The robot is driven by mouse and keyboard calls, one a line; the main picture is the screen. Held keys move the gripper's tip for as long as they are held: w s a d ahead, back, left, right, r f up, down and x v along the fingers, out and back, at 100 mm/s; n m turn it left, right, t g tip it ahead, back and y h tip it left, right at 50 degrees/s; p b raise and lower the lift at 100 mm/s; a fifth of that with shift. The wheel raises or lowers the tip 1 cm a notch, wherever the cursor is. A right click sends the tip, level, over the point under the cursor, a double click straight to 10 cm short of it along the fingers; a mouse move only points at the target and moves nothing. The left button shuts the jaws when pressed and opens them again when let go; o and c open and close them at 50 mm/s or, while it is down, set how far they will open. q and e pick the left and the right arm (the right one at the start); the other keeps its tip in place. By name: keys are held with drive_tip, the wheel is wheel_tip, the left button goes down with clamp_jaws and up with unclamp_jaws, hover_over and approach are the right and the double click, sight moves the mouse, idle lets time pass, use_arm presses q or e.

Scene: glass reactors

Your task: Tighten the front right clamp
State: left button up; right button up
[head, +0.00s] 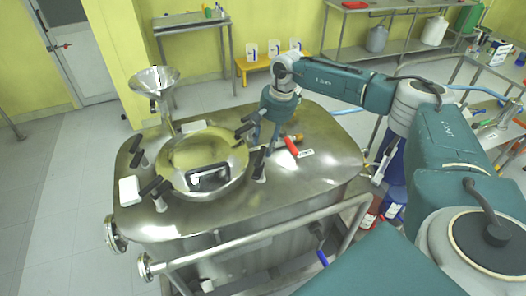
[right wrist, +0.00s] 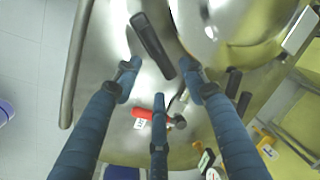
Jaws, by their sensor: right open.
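The front right clamp has a black handle (head: 259,165) standing at the right edge of the round manway lid (head: 205,165) on the steel reactor. In the right wrist view its black handle (right wrist: 152,45) lies tilted, just beyond the gap between my fingertips. My right gripper (head: 265,138) is open and empty, fingers pointing down just behind that clamp. In the right wrist view the gripper (right wrist: 160,75) shows its fingers spread, apart from the handle. The back right clamp's black handle (head: 244,127) stands close beside the gripper. My left gripper is not in view.
A red-handled valve (head: 291,146) with a white label (head: 306,153) sits right beside the gripper. Other black clamp handles (head: 150,187) stand on the lid's left side. A steel funnel (head: 155,80) rises at the back left. A rail (head: 255,238) crosses the reactor's front.

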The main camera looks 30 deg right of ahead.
sight(264, 152)
drive_tip(key=f, duration=0.2)
drive_tip(key=f+p, duration=0.1)
drive_tip(key=f, duration=0.1)
drive_tip(key=w+a+f, duration=0.1)
drive_tip(key=f, duration=0.1)
drive_tip(key=shift+d, duration=0.1)
drive_tip(key=shift+c, duration=0.5)
